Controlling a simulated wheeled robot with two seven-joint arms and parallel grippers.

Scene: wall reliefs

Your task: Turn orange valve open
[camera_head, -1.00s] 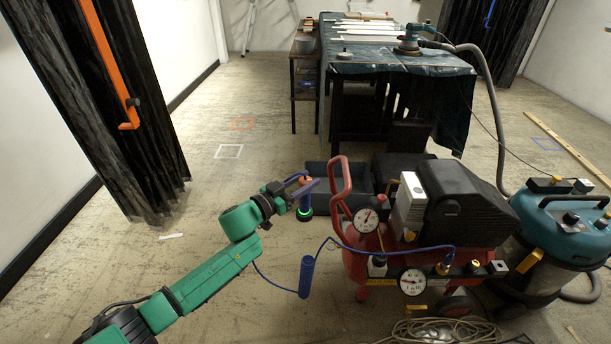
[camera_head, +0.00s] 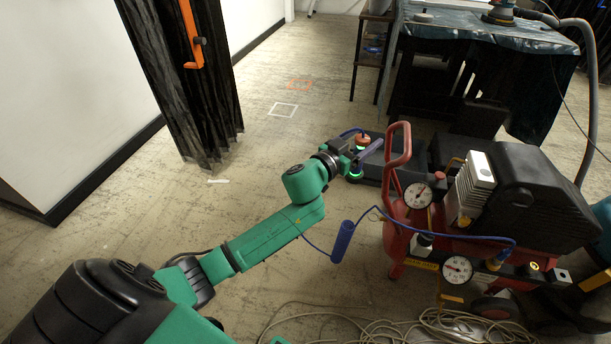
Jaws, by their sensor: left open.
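A small orange part (camera_head: 364,140) shows at the end of my left arm, the only orange piece near the gripper. It is too small to tell for sure that it is the valve. My left gripper (camera_head: 370,159) is open beside it, just left of the red compressor handle. Green glows show close to the fingers. Whether the fingers touch the orange part cannot be told. The red compressor (camera_head: 401,240) stands on the right with two round gauges (camera_head: 418,195) and a black motor cover.
A blue coiled hose (camera_head: 343,241) hangs between my left arm and the compressor. A tan cable (camera_head: 400,329) lies coiled on the floor. A covered table (camera_head: 480,38) stands behind. An orange bar (camera_head: 190,30) is on the dark curtain at left. Floor between curtain and arm is clear.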

